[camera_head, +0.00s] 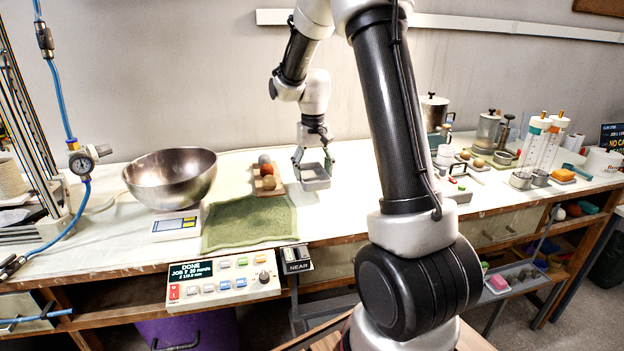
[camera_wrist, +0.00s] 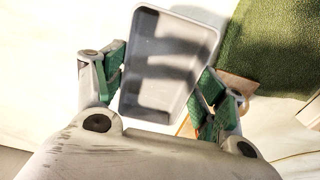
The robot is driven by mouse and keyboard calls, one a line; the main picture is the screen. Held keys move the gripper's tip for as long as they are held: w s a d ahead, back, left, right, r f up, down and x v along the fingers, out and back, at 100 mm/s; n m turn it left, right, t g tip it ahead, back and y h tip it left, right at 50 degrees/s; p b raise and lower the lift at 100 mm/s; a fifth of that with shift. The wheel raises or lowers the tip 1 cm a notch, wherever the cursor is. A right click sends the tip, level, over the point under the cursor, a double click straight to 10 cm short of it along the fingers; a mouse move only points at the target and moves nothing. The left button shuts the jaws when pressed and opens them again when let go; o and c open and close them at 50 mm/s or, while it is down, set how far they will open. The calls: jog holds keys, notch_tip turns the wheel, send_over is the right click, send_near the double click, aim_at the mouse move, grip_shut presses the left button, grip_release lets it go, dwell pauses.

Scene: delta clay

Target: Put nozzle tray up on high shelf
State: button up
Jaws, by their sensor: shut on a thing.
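The nozzle tray is a small grey, shallow rectangular tray (camera_head: 316,180) over the white worktop in the head view. My gripper (camera_head: 313,157) is above it, with its green-padded fingers closed on it. In the wrist view the empty-looking tray (camera_wrist: 165,65) lies between the two green fingertips of my gripper (camera_wrist: 158,88), slightly tilted in the picture. I cannot tell whether its underside touches the worktop. A long white ledge (camera_head: 480,23) runs along the wall high up; whether this is the high shelf is unclear.
A wooden board with several balls (camera_head: 267,183) sits just left of the tray, near a green cloth (camera_head: 250,222). Canisters (camera_head: 487,128) and clear cylinders (camera_head: 545,140) stand at right. A control panel (camera_head: 222,280) is at the front edge.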

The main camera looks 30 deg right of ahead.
aim_at(313, 180)
jog(key=shift+f, duration=1.55)
jog(key=o, duration=1)
jog(key=shift+f, duration=0.1)
